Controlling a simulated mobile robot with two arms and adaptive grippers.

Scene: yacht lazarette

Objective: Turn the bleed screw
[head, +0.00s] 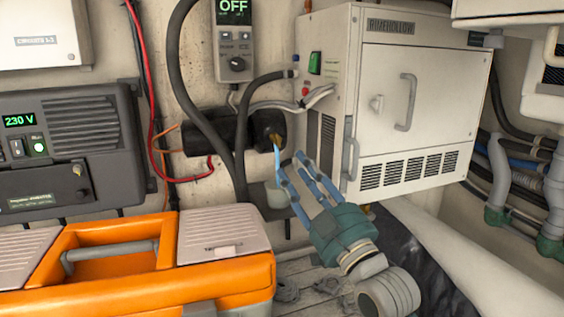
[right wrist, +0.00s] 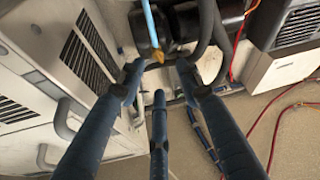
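A small brass screw (head: 278,140) sticks out of the end of a black cylindrical pump body (head: 222,136) low on the back wall. In the right wrist view the brass screw (right wrist: 186,70) shows just beyond the fingers, close to one fingertip. My right gripper (head: 294,174) is just below and to the right of the screw in the head view. Its blue-grey fingers are spread with nothing between them. A thin light-blue piece (head: 278,162) hangs by the screw, near the fingertips; I cannot tell what it is. My left gripper is not in view.
A white cabinet with a vented door (head: 387,110) stands close to the right of my gripper. An orange toolbox (head: 170,289) fills the front left. Black hoses (head: 187,62) and a red cable (head: 146,70) run down the wall. A grey controller (head: 233,42) reads OFF.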

